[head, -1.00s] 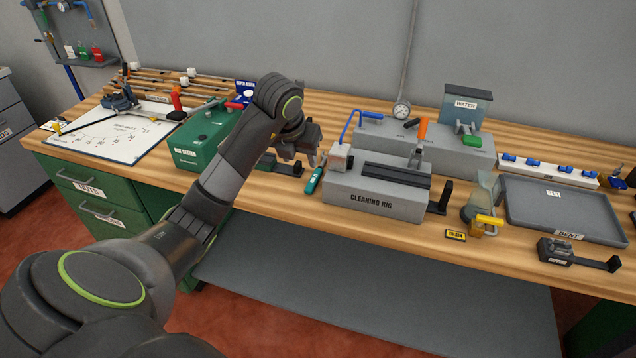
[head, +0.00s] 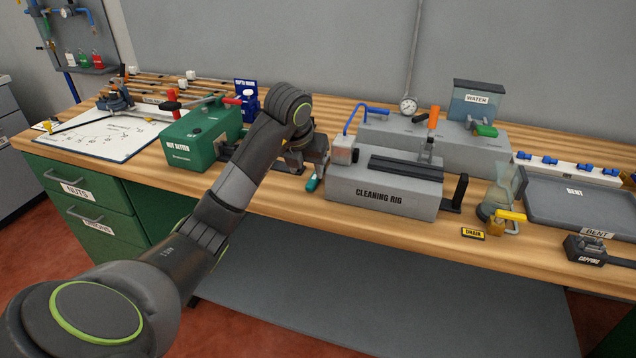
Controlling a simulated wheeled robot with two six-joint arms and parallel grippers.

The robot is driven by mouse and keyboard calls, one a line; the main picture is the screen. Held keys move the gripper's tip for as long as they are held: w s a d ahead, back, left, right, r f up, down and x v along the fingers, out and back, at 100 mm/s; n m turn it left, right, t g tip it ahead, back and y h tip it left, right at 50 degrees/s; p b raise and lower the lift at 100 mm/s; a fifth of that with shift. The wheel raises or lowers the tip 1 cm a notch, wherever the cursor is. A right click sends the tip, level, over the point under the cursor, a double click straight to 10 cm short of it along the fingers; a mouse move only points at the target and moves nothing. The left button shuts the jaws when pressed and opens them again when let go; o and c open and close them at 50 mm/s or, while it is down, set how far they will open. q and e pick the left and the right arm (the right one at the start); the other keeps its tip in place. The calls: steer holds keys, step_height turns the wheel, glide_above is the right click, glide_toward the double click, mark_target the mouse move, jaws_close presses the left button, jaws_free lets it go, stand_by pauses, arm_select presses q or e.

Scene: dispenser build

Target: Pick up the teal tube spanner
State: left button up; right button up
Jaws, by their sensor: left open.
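The teal tube spanner (head: 312,183) lies on the wooden bench just left of the grey cleaning rig. Only its near end shows; my left gripper hides the rest. My left gripper (head: 306,168) is open and low over the spanner, pointing down. I cannot tell whether its fingers touch the spanner. My right gripper is not in the head view.
The cleaning rig (head: 384,190) stands close on the right of the gripper. The green nut setter (head: 190,145) stands to the left. A dark fixture on the bench is partly behind my arm. The bench's front edge is bare below the spanner.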

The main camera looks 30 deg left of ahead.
mark_target(311, 184)
arm_select(q)
steer(key=shift+b+x, duration=1.3)
steer(key=shift+x, duration=0.65)
steer(key=shift+p+x, duration=0.45)
steer(key=shift+x, duration=0.6)
steer(key=shift+c, duration=0.5)
jaws_close()
steer(key=shift+w, duration=0.1)
